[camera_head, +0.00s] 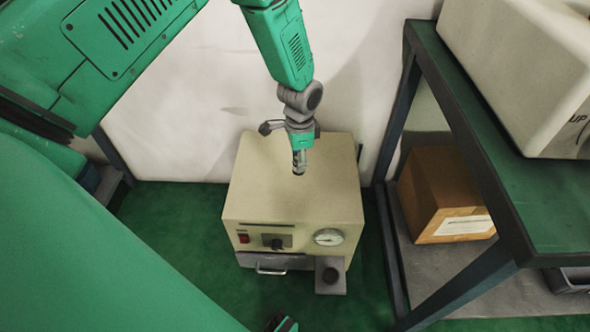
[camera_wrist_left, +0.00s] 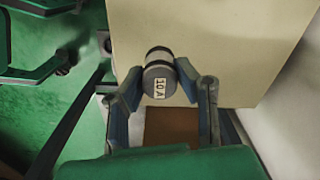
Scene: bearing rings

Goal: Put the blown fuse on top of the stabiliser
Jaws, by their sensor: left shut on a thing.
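The stabiliser (camera_head: 290,190) is a beige box with a gauge, a red switch and a knob on its front; its plain top also shows in the left wrist view (camera_wrist_left: 215,35). My left gripper (camera_head: 299,152) points down over the top. It is shut on the fuse (camera_wrist_left: 160,76), a short grey cylinder with a dark band and a "10 A" label. In the head view the fuse is small; whether it touches the top, I cannot tell. My right gripper (camera_wrist_left: 72,34) appears open and empty in front of the stabiliser.
A green-topped bench (camera_head: 530,190) stands at the right, bearing a white case (camera_head: 530,70). A cardboard box (camera_head: 443,190) sits on its lower shelf. A pale wall (camera_head: 190,120) is close behind the stabiliser. The stabiliser's top is otherwise bare.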

